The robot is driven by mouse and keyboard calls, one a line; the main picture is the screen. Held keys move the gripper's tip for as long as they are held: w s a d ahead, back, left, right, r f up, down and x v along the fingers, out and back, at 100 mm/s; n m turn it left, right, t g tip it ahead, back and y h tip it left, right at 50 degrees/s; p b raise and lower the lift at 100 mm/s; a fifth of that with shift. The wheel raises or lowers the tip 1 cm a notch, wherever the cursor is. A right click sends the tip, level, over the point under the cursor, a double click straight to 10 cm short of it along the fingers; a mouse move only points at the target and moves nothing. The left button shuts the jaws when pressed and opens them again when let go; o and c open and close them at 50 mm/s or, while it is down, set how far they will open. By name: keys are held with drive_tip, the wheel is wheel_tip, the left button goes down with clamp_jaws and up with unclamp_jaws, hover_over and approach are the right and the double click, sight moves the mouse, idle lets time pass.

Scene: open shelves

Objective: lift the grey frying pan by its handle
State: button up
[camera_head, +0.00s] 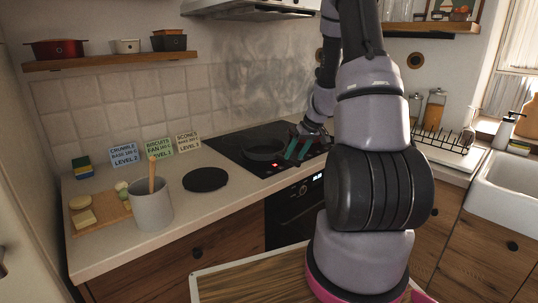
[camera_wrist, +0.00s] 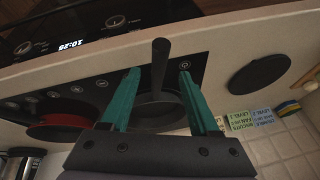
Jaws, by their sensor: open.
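The dark grey frying pan (camera_head: 262,149) sits on the black hob in the head view. In the wrist view the pan (camera_wrist: 158,106) lies beyond my gripper, partly hidden by it. My gripper (camera_head: 298,147) is over the hob, at the right of the pan. In the wrist view my gripper (camera_wrist: 159,75) has its green fingers apart, one on each side of the handle, with gaps visible. I cannot tell how far its tips are above or below the handle.
A red pan (camera_wrist: 58,126) stands on the hob beside the grey pan. A round black mat (camera_head: 206,179), a grey utensil pot (camera_head: 152,205) and a cutting board (camera_head: 97,212) are on the counter at left. The oven (camera_head: 293,212) is below the hob. Recipe cards (camera_head: 157,146) lean on the wall.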

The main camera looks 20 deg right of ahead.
sight(290, 161)
drive_tip(key=x, duration=0.5)
drive_tip(key=shift+w+d, duration=0.1)
drive_tip(key=shift+w, duration=0.2)
drive_tip(key=shift+c, duration=0.4)
clamp_jaws()
idle(0.7)
